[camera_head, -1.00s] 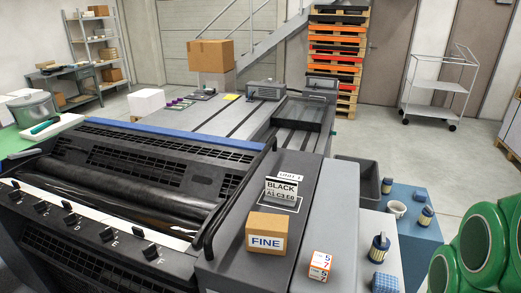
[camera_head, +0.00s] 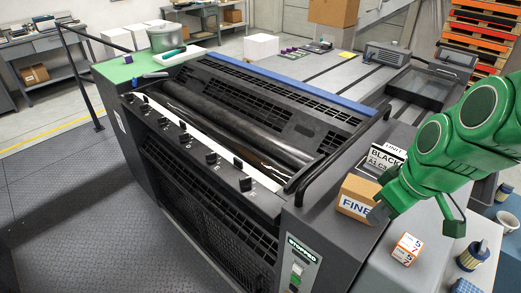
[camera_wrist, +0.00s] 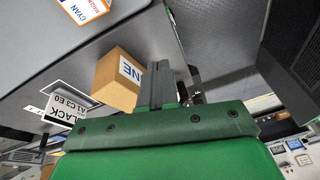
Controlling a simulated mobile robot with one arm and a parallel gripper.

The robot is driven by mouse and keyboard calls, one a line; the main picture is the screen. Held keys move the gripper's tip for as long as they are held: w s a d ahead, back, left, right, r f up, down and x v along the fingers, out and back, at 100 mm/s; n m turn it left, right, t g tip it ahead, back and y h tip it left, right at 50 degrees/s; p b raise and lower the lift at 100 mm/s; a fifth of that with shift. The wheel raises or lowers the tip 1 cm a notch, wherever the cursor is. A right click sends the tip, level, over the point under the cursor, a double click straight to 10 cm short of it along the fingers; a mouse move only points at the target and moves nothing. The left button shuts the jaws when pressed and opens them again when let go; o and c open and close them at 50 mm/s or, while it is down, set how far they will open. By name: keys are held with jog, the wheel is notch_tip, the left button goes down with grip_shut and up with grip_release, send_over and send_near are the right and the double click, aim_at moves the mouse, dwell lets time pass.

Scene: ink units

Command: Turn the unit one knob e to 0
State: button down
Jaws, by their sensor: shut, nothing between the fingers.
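The unit has a row of small dark knobs along a pale strip, including one at the near end (camera_head: 246,184) and one beside it (camera_head: 211,158). Their letters are too small for me to tell which is e. A card reading UNIT 1, BLACK, A1 C3 E0 (camera_head: 385,158) stands on the unit's right end; it also shows in the wrist view (camera_wrist: 66,108). My gripper (camera_head: 378,214) is shut and empty, above the right end near the FINE box. In the wrist view, the shut fingers (camera_wrist: 160,72) are in front of that box, apart from the knobs.
A curved black handrail (camera_head: 330,150) lies between this end and the knobs. A STOPPED panel (camera_head: 299,262) faces front. The floor before the knobs is clear.

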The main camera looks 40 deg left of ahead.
jog(key=w+a+n+y, duration=0.2)
jog(key=a+n, duration=0.6)
jog(key=a, duration=1.2)
jog(key=n+g+y, duration=0.1)
jog(key=n+y, duration=0.1)
jog(key=n, duration=0.5)
send_near(214, 160)
jog(key=f, duration=0.1)
jog(key=s+f, duration=0.1)
jog(key=f, duration=0.1)
jog(key=a+f, duration=0.1)
jog(key=f, duration=0.1)
jog(key=shift+s, duration=0.4)
jog(key=shift+w+a+g, duration=0.15)
jog(key=shift+w+a, duration=0.2)
jog(key=shift+a, duration=0.3)
jog(key=shift+w+a+g, duration=0.15)
jog(key=shift+w+a, duration=0.15)
jog(key=shift+a, duration=0.35)
